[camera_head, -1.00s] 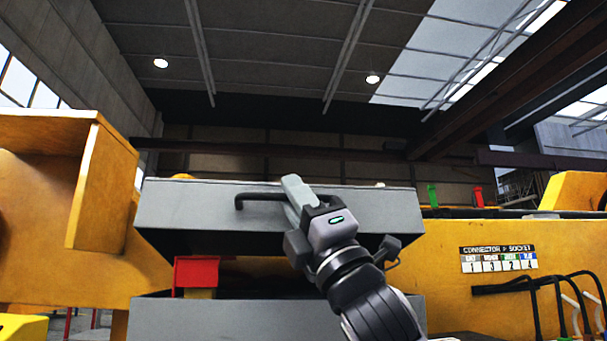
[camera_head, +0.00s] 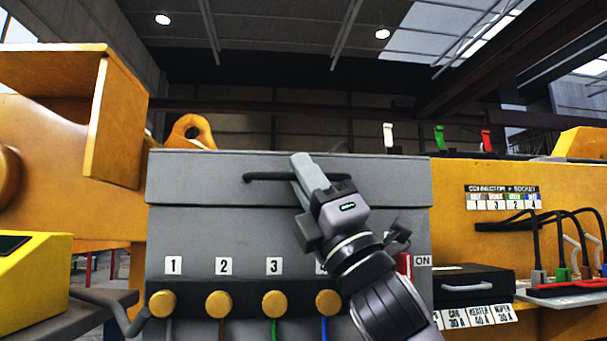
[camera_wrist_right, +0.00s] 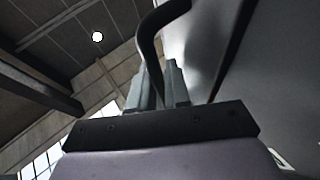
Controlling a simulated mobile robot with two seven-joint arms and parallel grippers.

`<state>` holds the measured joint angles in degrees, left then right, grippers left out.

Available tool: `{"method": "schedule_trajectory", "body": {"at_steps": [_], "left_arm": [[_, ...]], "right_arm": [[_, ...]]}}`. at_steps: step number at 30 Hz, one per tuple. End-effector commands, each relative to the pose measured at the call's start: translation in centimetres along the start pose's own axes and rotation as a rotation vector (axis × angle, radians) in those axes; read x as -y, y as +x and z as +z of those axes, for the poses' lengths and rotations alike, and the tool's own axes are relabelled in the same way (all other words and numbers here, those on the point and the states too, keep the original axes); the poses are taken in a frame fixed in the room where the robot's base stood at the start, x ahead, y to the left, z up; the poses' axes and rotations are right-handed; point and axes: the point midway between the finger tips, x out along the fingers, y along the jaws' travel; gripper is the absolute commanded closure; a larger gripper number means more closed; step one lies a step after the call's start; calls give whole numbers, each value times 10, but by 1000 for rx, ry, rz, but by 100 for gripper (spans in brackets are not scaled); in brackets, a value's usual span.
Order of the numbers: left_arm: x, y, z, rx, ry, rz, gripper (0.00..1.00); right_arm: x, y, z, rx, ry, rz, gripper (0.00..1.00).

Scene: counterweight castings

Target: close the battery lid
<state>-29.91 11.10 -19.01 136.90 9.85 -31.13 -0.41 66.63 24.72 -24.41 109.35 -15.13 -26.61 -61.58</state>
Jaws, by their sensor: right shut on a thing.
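The grey battery lid (camera_head: 390,190) sits on top of the grey battery box (camera_head: 200,240) in the head view, with only a thin seam showing between them. A black bar handle (camera_head: 268,177) runs across the lid's front. My right gripper (camera_head: 308,174) is shut on the handle, with its arm coming up from the lower right. The wrist view also shows the handle (camera_wrist_right: 150,45) passing between the two fingers (camera_wrist_right: 157,88). The arm hides part of the box's right front. My left gripper is not in view.
Several yellow round knobs (camera_head: 218,304) sit below number labels on the box front. A red switch (camera_head: 404,264) is beside an ON label. A black drawer case (camera_head: 470,286) and cables with plugs (camera_head: 540,276) are at right. A yellow device (camera_head: 35,275) is at left.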

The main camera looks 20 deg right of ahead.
Motion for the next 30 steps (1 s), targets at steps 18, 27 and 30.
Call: {"method": "schedule_trajectory", "body": {"at_steps": [18,27,30], "left_arm": [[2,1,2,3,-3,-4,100],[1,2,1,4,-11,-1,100],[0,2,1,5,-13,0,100]], "right_arm": [[7,-4,-4,-6,2,-14,77],[6,-34,-4,-7,0,-13,77],[4,-48,-4,-9,1,-10,77]]}}
